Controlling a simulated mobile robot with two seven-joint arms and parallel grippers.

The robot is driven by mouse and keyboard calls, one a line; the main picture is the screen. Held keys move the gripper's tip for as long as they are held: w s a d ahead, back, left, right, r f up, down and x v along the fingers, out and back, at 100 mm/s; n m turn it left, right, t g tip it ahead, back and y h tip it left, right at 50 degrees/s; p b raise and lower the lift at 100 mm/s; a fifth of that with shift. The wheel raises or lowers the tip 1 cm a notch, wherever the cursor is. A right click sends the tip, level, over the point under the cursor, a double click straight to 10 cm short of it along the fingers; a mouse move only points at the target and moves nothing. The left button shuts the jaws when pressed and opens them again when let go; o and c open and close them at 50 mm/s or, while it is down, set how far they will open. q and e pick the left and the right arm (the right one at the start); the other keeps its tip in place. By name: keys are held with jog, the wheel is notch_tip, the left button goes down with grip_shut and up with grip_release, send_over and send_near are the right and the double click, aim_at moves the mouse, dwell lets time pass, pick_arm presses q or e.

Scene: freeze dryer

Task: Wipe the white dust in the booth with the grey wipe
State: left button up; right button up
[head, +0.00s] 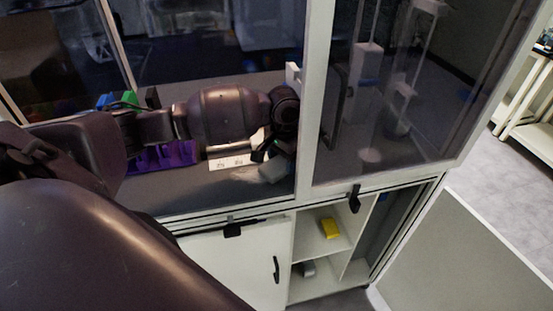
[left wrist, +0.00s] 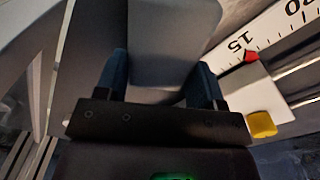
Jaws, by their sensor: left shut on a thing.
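My left gripper (head: 271,154) is inside the booth, low over the grey floor near the frame post. It is shut on the grey wipe (head: 274,171), which shows as a pale grey block under the fingers. In the left wrist view the wipe (left wrist: 166,45) fills the space between the two blue-black fingers of the left gripper (left wrist: 160,80). A faint whitish smear of dust (head: 243,175) lies on the booth floor just left of the wipe. Its exact extent is hard to tell. My right gripper is not in view.
A purple rack (head: 165,156) stands left of the gripper, with green and blue items (head: 122,100) behind. A white strip (head: 229,161) lies behind the dust; numbers show on a strip in the wrist view (left wrist: 268,38). A glass door (head: 400,90) and frame post (head: 311,120) stand to the right.

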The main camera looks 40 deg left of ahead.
pick_arm(q)
jog(key=shift+w+d, duration=0.4)
jog(key=shift+w, duration=0.05)
jog(key=shift+r, duration=2.95)
jog(key=shift+r, duration=1.5)
